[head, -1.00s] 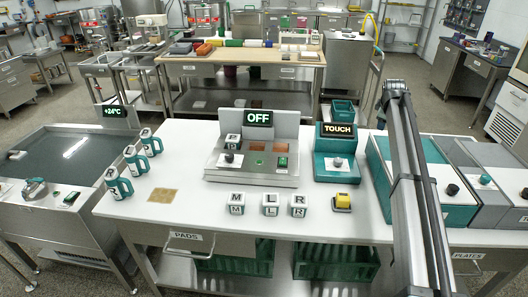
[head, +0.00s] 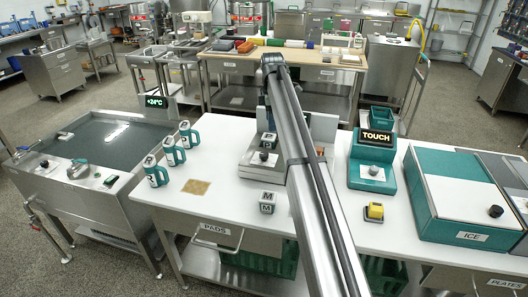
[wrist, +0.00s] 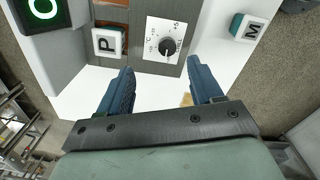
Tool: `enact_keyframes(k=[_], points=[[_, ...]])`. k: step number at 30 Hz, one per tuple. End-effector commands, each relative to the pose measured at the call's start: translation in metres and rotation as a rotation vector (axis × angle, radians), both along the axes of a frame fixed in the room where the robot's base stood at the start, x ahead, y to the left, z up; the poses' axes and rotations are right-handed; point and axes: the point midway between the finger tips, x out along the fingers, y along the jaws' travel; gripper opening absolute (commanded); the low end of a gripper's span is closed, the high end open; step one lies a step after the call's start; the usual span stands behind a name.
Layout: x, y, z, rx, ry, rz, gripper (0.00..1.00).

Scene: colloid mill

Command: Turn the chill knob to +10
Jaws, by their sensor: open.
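The dial knob (wrist: 168,46) is black and sits on a white plate marked °C with numbers around it, on the grey mill panel. It also shows in the head view (head: 264,156) on the steel mill base, just left of my arm. Its exact setting is too small to read surely. My gripper (wrist: 160,65) is open and empty in the wrist view, its two blue fingers apart below the dial, not around the knob. In the head view my arm hides the gripper and much of the mill.
A block marked P (wrist: 108,42) sits left of the dial; a block marked M (wrist: 249,27) is at the right. The teal TOUCH unit (head: 374,160) stands right of my arm. Lettered mugs (head: 172,152) stand left. The tank display (head: 156,101) reads +24°C.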

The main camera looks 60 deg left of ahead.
Motion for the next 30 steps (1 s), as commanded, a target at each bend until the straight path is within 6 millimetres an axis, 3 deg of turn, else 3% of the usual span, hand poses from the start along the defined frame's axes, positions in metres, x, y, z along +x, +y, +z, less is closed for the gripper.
enact_keyframes(k=[4,11,30], points=[[-0.024,0.006,0.002,-0.023,0.014,0.04,0.65],[-0.028,0.006,-0.016,-0.028,0.017,0.046,0.65],[-0.027,0.006,-0.118,-0.026,0.016,0.044,0.65]])
